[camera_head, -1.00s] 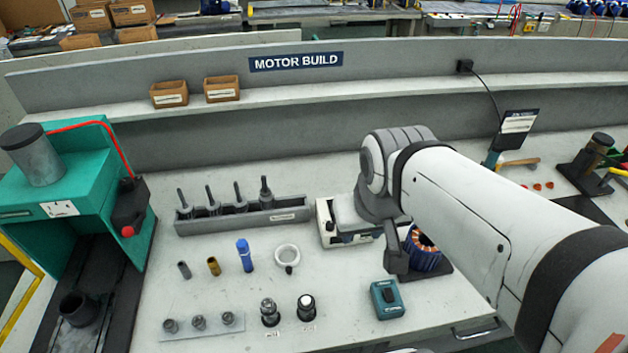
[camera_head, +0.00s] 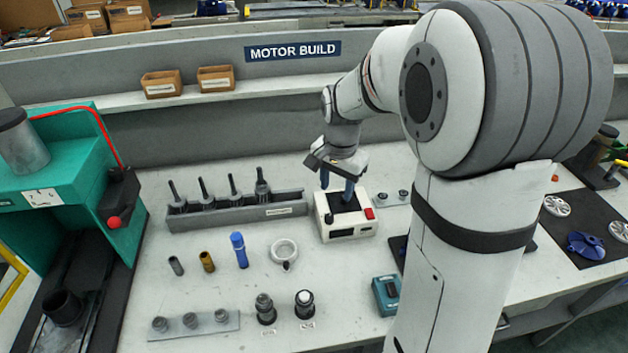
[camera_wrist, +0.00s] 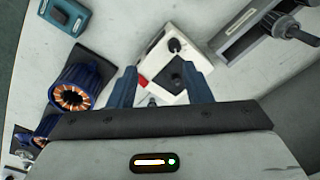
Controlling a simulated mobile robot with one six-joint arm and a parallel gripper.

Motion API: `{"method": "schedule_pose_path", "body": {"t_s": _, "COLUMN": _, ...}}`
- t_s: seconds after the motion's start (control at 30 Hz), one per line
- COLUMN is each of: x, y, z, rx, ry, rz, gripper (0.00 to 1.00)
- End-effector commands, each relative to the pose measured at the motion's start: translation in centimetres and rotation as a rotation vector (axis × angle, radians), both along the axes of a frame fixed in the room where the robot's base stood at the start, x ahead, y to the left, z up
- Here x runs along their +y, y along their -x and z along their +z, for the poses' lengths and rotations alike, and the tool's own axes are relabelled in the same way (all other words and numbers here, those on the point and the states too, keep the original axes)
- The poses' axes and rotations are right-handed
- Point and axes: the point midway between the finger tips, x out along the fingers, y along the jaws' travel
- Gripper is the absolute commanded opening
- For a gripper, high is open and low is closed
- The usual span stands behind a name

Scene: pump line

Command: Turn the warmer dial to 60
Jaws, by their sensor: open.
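The warmer (camera_head: 347,228) is a white box with a black plate on top and a red switch (camera_head: 369,213), standing at the right end of the long grey rack. Its black dial (camera_head: 329,218) is on the near left side. In the wrist view the dial (camera_wrist: 174,45) lies beyond my fingertips, on the warmer's white face (camera_wrist: 155,50). Its setting cannot be read. My gripper (camera_head: 338,184) is open and empty, pointing down above the warmer's back part. In the wrist view its two blue fingers (camera_wrist: 160,78) spread across the warmer, apart from the dial.
The grey rack (camera_head: 240,215) holds several upright tools close to the warmer's left. A white ring (camera_head: 284,250) stands in front, and a teal device (camera_head: 386,295) nearer. A copper-wound blue stator (camera_wrist: 73,95) shows in the wrist view. My arm hides part of the right bench.

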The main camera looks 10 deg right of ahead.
Motion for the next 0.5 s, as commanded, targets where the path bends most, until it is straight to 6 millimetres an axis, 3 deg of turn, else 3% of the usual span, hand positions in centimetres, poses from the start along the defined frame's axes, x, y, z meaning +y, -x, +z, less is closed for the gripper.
{"method": "schedule_pose_path", "body": {"t_s": 0.03, "x": 0.0, "y": -1.3, "z": -2.1, "rx": 0.021, "ry": -0.003, "rz": -0.047, "gripper": 0.45}}
{"method": "schedule_pose_path", "body": {"t_s": 0.13, "x": 0.0, "y": -3.1, "z": -4.4, "rx": 0.045, "ry": -0.007, "rz": -0.134, "gripper": 0.45}}
{"method": "schedule_pose_path", "body": {"t_s": 0.3, "x": 0.0, "y": -4.7, "z": -6.4, "rx": 0.064, "ry": -0.009, "rz": -0.213, "gripper": 0.45}}
{"method": "schedule_pose_path", "body": {"t_s": 0.5, "x": 0.0, "y": -4.9, "z": -8.5, "rx": 0.071, "ry": -0.008, "rz": -0.226, "gripper": 0.45}}
